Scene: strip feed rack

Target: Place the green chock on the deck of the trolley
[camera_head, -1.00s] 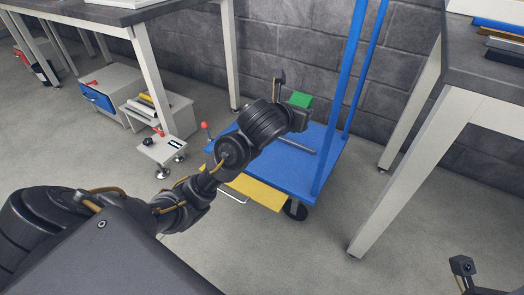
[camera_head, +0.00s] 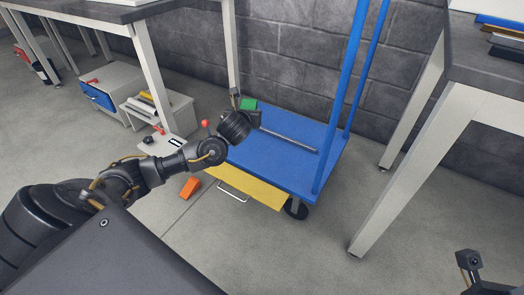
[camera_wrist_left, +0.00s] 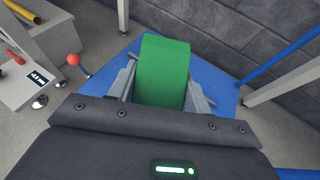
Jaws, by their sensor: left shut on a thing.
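The green chock (camera_head: 249,104) shows just past my left gripper (camera_head: 247,112) in the head view, over the far left corner of the trolley's blue deck (camera_head: 280,163). In the left wrist view the green chock (camera_wrist_left: 163,72) stands between the two fingers of my left gripper (camera_wrist_left: 160,92), which is shut on it. The blue deck (camera_wrist_left: 218,84) shows behind and below the chock. I cannot tell whether the chock touches the deck. My right gripper (camera_head: 467,262) is at the lower right, far from the trolley; its fingers are too unclear to judge.
A grey bar (camera_head: 290,139) lies along the deck. Blue uprights (camera_head: 340,95) rise at the trolley's right end. An orange block (camera_head: 190,187) lies on the floor left of the trolley. A red-knobbed lever (camera_head: 205,124) stands by the deck's left edge. The deck's near part is clear.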

